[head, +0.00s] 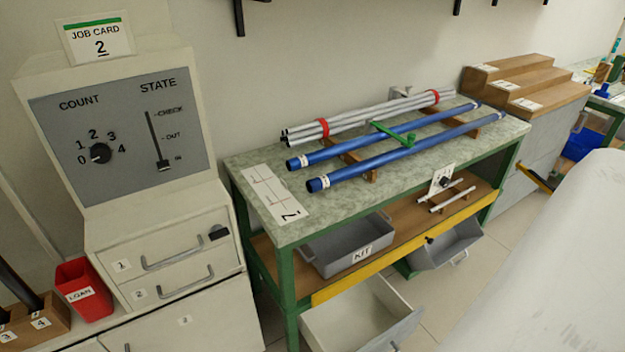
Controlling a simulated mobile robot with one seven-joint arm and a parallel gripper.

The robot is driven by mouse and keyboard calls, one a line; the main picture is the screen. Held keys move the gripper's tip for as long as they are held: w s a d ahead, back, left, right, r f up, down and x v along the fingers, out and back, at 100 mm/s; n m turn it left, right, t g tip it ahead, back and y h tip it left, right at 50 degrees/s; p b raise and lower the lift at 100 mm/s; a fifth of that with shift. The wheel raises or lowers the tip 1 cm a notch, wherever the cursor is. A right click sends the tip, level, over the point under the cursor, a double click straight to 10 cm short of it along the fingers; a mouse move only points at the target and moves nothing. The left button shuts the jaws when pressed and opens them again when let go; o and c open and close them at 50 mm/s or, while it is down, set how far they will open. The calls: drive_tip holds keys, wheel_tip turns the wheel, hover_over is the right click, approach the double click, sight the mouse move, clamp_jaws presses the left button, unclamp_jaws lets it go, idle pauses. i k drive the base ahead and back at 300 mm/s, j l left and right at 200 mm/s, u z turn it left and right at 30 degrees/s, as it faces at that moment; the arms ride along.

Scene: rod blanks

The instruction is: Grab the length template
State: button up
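No object is labelled as the length template, and I cannot tell for sure which one it is. Two long blue rods (375,161) with white end labels lie on wooden supports on the green-topped bench (235,165). A white plate with red lines and a "2" (272,196) lies flat at the bench's left end. Two short pale rods (452,196) lie on the shelf below, beside a small white card with a black knob (442,181). My gripper is not in view.
A bundle of grey rods with red bands (365,115) lies at the bench's back. A grey KIT bin (345,246) is on the lower shelf, above an open drawer (360,312). Left stand a control panel (120,130) and a red LOAN bin (82,290). Wooden steps (525,85) stand right.

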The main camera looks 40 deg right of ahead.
sight(273, 193)
drive_tip(key=i+j+z, duration=0.1)
drive_tip(key=z, duration=0.25)
drive_tip(key=j+z, duration=0.25)
drive_tip(key=z, duration=0.15)
drive_tip(key=j+z, duration=0.35)
drive_tip(key=i+j+z, duration=0.15)
drive_tip(key=j+z, duration=0.2)
drive_tip(key=i+j+z, duration=0.15)
drive_tip(key=j+z, duration=0.2)
drive_tip(key=i, duration=0.8)
